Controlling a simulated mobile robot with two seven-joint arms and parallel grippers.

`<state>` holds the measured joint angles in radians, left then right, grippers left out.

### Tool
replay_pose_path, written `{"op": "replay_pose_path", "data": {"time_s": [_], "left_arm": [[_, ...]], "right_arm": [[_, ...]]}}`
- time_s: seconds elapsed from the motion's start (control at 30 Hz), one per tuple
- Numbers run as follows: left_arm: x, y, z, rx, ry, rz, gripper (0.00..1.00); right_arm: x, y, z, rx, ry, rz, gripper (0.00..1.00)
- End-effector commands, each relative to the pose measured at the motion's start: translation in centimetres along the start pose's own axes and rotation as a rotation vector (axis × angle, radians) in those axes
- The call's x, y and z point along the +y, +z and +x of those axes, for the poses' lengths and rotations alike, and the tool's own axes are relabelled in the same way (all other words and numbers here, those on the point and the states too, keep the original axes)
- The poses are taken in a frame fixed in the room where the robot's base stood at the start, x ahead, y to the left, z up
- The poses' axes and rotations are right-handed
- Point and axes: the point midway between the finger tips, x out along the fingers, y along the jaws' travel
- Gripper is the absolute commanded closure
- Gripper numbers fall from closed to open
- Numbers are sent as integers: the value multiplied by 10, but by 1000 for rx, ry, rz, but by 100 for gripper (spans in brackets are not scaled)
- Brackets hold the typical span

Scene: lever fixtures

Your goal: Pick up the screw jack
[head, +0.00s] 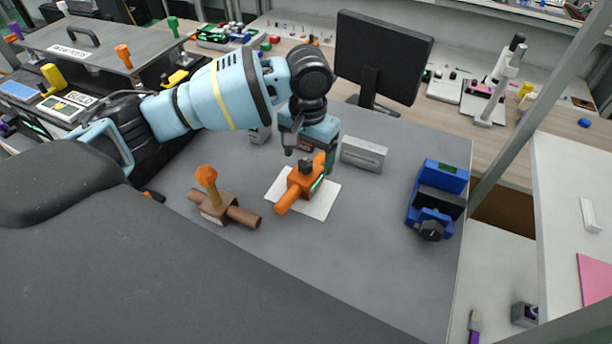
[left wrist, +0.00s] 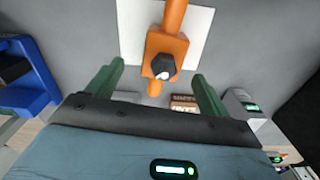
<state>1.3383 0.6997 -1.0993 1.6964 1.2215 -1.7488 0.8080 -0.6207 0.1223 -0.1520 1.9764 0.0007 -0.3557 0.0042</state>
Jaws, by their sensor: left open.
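An orange fixture (head: 305,182), which I take to be the screw jack, lies on a white sheet (head: 321,205) on the grey table. In the left wrist view the fixture's body (left wrist: 165,52) and knob appear between the open fingers (left wrist: 158,72), with nothing held. I cannot tell whether the fingers touch it. My right gripper is not in view.
A brown fixture (head: 215,208) with an orange knob stands to the left. A grey block (head: 363,154) lies just behind to the right. A blue device (head: 437,198) with a black knob stands at the right edge. A monitor (head: 382,55) stands behind. The table's front middle is clear.

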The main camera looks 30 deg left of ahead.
Motion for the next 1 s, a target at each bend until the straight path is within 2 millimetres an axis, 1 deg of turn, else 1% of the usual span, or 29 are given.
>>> {"op": "replay_pose_path", "data": {"time_s": [0.03, 0.1, 0.3, 0.37, 0.6, 0.7, 0.8, 1.0], "left_arm": [[0, 1, 8, -4, 0, -1, 20], [-1, 1, 15, -5, -1, 0, 20], [-1, 1, 20, -1, -1, 0, 20], [-2, 1, 24, -2, -2, -1, 20], [-5, 5, 58, -4, -2, -1, 20], [-5, 5, 68, -4, -2, -1, 20], [-5, 4, 71, -1, -1, -1, 20], [-5, 4, 70, 0, -1, 0, 20]], "right_arm": [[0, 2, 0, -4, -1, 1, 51], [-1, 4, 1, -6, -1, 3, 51], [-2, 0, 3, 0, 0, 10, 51], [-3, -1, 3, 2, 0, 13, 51], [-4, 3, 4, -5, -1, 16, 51], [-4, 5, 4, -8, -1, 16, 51], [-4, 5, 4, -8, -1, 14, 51], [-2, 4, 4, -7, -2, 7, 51]]}}
